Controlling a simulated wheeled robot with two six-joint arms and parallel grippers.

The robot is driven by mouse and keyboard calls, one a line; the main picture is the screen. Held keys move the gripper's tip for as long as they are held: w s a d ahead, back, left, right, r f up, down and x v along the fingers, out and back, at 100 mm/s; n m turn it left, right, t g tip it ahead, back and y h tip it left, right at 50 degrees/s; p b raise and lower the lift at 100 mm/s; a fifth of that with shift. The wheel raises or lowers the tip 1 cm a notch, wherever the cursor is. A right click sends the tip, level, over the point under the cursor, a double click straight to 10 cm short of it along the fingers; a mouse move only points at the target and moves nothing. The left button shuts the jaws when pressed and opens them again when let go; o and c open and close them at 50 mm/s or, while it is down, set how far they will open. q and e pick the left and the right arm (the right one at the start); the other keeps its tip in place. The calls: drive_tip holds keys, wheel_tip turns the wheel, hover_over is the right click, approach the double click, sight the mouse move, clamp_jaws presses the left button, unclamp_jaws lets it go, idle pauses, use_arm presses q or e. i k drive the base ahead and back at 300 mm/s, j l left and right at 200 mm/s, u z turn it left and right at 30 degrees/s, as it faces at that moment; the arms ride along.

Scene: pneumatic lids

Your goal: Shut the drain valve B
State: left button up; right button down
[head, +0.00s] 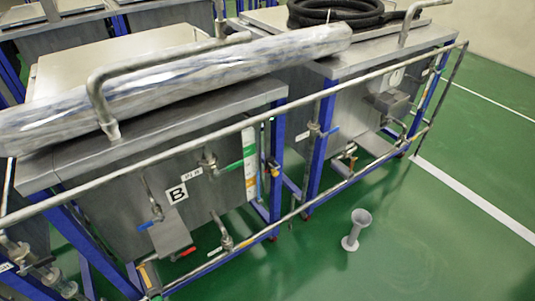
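The tank marked with a B label (177,193) is a steel box in a blue frame at the left centre. Several valves sit on its front. One has a green handle (233,166) at the upper right. One has a blue handle (145,226) at the left. A red handle (187,252) shows low down, below a steel box on the front. A low outlet pipe (225,238) stands right of it, with a small pale handle (214,252). I cannot tell for certain which of these is the drain valve. Neither of my grippers is in view.
A long metal rail (388,72) runs across the tank fronts. A plastic-wrapped roll (180,85) lies on the tank tops. A second tank with a black hose (335,12) stands at the right. A pale funnel-shaped stand (356,230) is on the otherwise clear green floor.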

sight(188, 251)
drive_tip(key=i+u, duration=0.2)
drive_tip(key=u, duration=0.2)
drive_tip(key=i+u, duration=0.2)
drive_tip(key=u, duration=0.15)
drive_tip(key=i+l+u, duration=0.15)
drive_tip(key=u, duration=0.25)
drive_tip(key=k+l, duration=0.1)
drive_tip(key=l, duration=0.25)
drive_tip(key=k+l, duration=0.1)
drive_tip(key=l, duration=0.25)
drive_tip(key=k+l, duration=0.1)
drive_tip(key=l, duration=0.25)
drive_tip(key=u, duration=0.05)
